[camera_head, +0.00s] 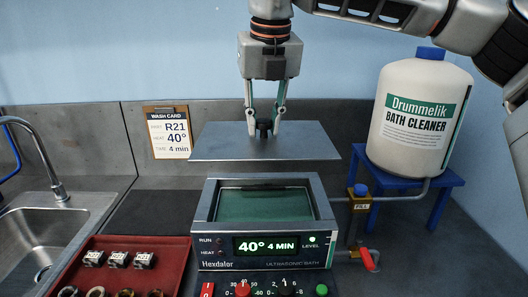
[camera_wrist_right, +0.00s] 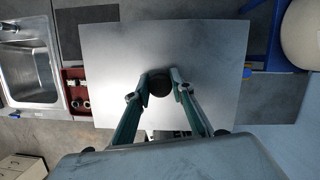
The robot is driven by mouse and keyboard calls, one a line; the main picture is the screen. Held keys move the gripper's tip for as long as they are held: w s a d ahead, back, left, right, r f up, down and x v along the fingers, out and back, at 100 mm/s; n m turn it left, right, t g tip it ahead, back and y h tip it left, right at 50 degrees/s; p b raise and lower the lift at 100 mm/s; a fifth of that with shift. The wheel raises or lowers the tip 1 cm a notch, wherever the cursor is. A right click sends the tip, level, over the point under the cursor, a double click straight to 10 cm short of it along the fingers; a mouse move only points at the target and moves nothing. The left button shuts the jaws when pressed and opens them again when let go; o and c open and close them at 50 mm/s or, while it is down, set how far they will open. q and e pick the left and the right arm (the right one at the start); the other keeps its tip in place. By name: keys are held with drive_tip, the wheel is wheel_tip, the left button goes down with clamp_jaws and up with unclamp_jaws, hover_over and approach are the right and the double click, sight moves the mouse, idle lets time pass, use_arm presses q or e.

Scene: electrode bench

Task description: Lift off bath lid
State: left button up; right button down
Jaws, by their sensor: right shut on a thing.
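My right gripper (camera_head: 264,126) is shut on the dark knob (camera_head: 264,130) of the flat grey bath lid (camera_head: 225,144). The lid hangs level in the air above the ultrasonic bath (camera_head: 206,215), apart from it. The bath's open top shows green liquid (camera_head: 264,203), and its display reads 40° 4 MIN. In the right wrist view the gripper (camera_wrist_right: 161,82) has its fingers on both sides of the knob, and the lid (camera_wrist_right: 110,55) hides most of the bath below. My left gripper is not in view.
A red tray (camera_head: 180,250) with several small parts stands left of the bath, beside a sink (camera_head: 40,235). On the right, a white Drummelik bath cleaner tank (camera_head: 420,130) stands on a blue stand (camera_head: 440,185), with a pipe and fill valve (camera_head: 360,190). A wash card (camera_head: 168,132) leans behind.

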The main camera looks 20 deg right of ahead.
sight(264, 120)
wheel_tip(264, 120, up, 5)
drive_tip(key=shift+r+p, duration=0.2)
drive_tip(key=shift+p, duration=0.15)
drive_tip(key=shift+r+p, duration=1.7)
drive_tip(key=shift+p, duration=0.05)
drive_tip(key=shift+f, duration=0.1)
